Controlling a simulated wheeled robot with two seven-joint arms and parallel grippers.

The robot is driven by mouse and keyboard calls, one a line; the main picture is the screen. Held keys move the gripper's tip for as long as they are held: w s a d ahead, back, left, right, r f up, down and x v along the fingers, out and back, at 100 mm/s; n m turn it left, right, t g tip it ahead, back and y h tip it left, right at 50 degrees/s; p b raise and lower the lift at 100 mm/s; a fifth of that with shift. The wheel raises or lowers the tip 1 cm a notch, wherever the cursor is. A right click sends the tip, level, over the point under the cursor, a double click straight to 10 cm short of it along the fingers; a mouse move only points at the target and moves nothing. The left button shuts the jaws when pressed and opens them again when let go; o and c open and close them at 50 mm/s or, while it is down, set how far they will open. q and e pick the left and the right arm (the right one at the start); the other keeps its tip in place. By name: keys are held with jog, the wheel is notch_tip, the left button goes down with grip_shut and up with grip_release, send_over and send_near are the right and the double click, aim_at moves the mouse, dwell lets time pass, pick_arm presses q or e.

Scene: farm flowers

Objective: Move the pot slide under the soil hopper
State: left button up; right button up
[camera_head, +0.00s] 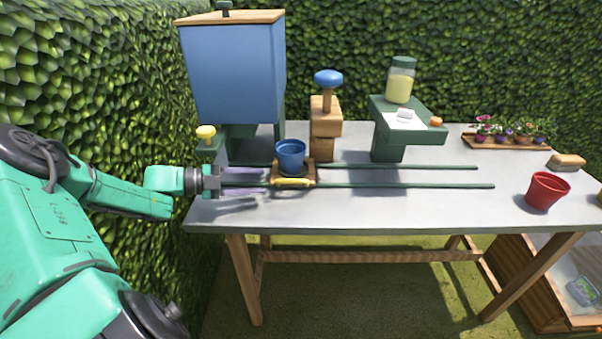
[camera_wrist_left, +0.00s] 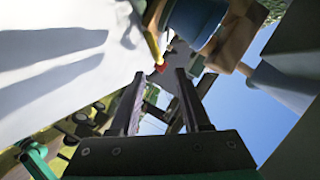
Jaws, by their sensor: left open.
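The pot slide (camera_head: 308,174) is a small wooden carriage with a yellow handle (camera_head: 292,183) on its front. It sits on two dark green rails (camera_head: 400,186), just right of the soil hopper. A blue pot (camera_head: 291,153) stands upright on it. The soil hopper (camera_head: 232,72) is a large blue box with a wooden top on green legs. My left gripper (camera_head: 262,182) is open and empty, left of the slide at the table's left end, fingers pointing right. In the left wrist view, the yellow handle (camera_wrist_left: 152,40) shows ahead of the spread fingers. My right gripper is out of view.
A wooden post (camera_head: 326,118) with a blue knob stands behind the slide. A green stand (camera_head: 410,128) holds a jar. A red pot (camera_head: 546,190) and a flower tray (camera_head: 505,145) are at the right. A yellow knob (camera_head: 206,132) is left of the hopper. The rails right of the slide are clear.

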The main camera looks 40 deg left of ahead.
aim_at(301, 180)
pick_arm(q)
jog(key=w+d, duration=0.2)
jog(key=d, duration=0.1)
jog(key=shift+w+d+f, duration=0.1)
jog(key=shift+w+d, duration=0.05)
jog(key=shift+d, duration=0.05)
jog(key=x, duration=0.2)
jog(key=shift+w+f+b, duration=0.3)
jog(key=x, duration=0.2)
jog(key=b+x, duration=0.1)
jog(key=x, duration=0.1)
jog(key=shift+w+a+f+b, duration=0.2)
jog(key=shift+f+b, duration=0.1)
jog(key=shift+f, duration=0.1)
jog(key=b+x, duration=0.2)
jog(key=shift+w+d, duration=0.15)
jog(key=shift+d, duration=0.2)
jog(key=shift+w+d+r, duration=0.1)
jog(key=shift+w+r, duration=0.05)
jog(key=shift+w, duration=0.05)
jog(key=shift+r, duration=0.1)
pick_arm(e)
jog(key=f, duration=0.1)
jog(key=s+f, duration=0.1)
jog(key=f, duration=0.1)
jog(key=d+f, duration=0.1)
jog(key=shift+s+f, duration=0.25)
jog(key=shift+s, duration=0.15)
